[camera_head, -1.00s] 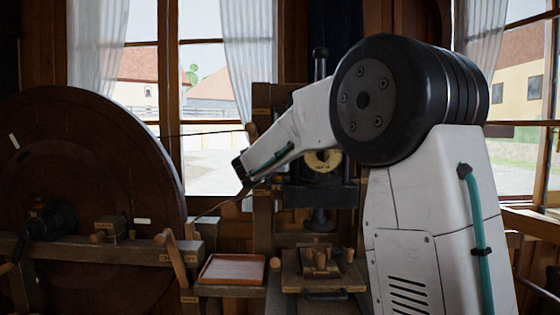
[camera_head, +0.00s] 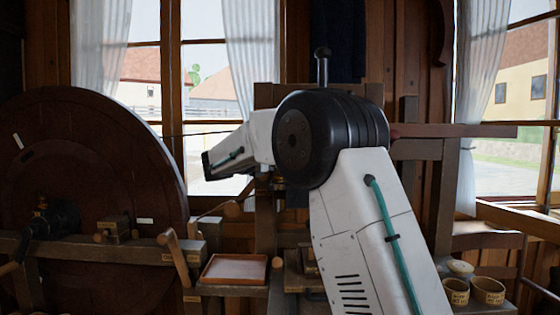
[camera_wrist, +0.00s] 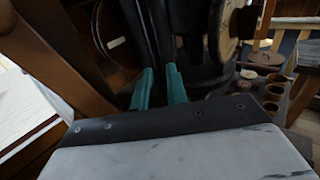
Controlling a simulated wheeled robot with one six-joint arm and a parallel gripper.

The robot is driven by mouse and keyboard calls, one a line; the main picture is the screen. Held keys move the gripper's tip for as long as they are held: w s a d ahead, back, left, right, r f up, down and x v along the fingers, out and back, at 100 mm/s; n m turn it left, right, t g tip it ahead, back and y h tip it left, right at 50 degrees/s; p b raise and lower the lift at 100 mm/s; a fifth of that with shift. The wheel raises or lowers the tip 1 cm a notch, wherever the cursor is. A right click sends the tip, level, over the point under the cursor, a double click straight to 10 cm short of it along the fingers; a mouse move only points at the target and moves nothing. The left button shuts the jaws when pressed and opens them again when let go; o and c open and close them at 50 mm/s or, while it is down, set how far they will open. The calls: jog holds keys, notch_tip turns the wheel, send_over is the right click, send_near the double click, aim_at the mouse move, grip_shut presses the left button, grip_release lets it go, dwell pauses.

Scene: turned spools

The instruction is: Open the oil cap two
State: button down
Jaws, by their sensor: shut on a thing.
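My gripper's two dark fingers with teal bases (camera_wrist: 158,82) reach up close together in the wrist view. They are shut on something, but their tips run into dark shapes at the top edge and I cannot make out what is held. A cream round plate (camera_wrist: 231,30) on a dark machine stands just right of the fingers. In the head view the arm hides my fingertips and most of this machine, whose upright handle (camera_head: 322,66) shows above the arm. I cannot pick out oil cap two in either view.
A large dark wheel (camera_head: 90,180) stands at the left. Several round pots (camera_head: 487,291) stand at the lower right and show in the wrist view (camera_wrist: 273,91). Wooden beams stand close around the arm.

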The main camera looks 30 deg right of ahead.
jog(key=m+g, duration=0.1)
jog(key=g, duration=0.1)
jog(key=m+g, duration=0.1)
jog(key=g, duration=0.1)
jog(key=m+g, duration=0.2)
jog(key=shift+w+a+f+g, duration=0.1)
jog(key=shift+w+a+g, duration=0.05)
jog(key=shift+w+g, duration=0.2)
jog(key=shift+w+m+g+y, duration=0.15)
jog(key=shift+m+g+y, duration=0.55)
jog(key=shift+m+g, duration=0.75)
jog(key=shift+g, duration=0.4)
jog(key=c, duration=1.4)
grip_release()
jog(key=shift+d+r, duration=0.2)
jog(key=shift+a, duration=0.15)
jog(key=shift+a, duration=0.1)
